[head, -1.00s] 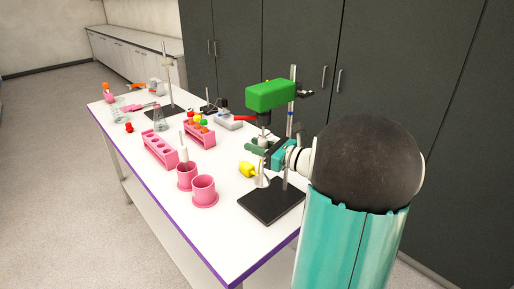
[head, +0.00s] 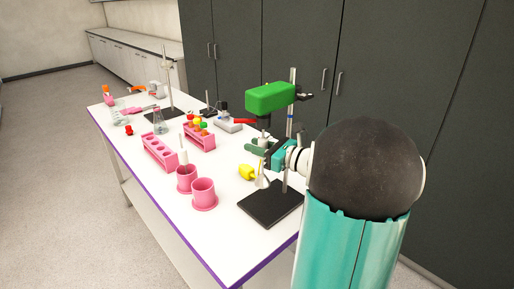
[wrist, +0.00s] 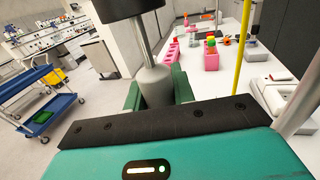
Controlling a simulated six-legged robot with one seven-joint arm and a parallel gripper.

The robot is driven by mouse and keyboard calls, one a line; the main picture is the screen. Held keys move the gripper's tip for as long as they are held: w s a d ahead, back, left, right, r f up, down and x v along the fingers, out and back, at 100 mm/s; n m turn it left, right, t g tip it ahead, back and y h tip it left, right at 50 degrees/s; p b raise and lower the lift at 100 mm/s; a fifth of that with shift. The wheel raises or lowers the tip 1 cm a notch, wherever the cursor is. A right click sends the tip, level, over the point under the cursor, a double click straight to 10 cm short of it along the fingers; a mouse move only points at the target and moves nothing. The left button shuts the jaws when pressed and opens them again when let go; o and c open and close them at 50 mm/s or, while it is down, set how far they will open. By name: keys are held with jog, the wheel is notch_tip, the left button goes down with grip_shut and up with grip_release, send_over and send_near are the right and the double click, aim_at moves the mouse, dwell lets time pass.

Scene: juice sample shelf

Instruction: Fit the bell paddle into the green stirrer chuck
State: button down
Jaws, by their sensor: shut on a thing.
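The green stirrer (head: 272,97) is clamped on an upright rod, with its black chuck (head: 264,121) pointing down. The chuck also shows as a dark cylinder at the top of the wrist view (wrist: 125,8). My gripper (head: 258,147) is below the chuck, shut on the bell paddle. The paddle's grey body (wrist: 153,85) stands between the green fingers in the wrist view. Its thin shaft runs up to the chuck's underside; I cannot tell whether the tip is inside. The paddle's pale bell end (head: 261,183) hangs below my gripper, above the black stand base.
The black stand base (head: 262,209) lies below, with its rod close beside my gripper. Two pink cups (head: 203,191) and pink racks (head: 159,150) stand further left. The table's front left is clear.

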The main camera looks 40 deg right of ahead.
jog(key=shift+r, duration=0.65)
jog(key=c, duration=1.1)
grip_release()
jog(key=shift+s, duration=0.15)
jog(key=v, duration=1.3)
jog(key=shift+s, duration=0.3)
jog(key=shift+s+d, duration=0.1)
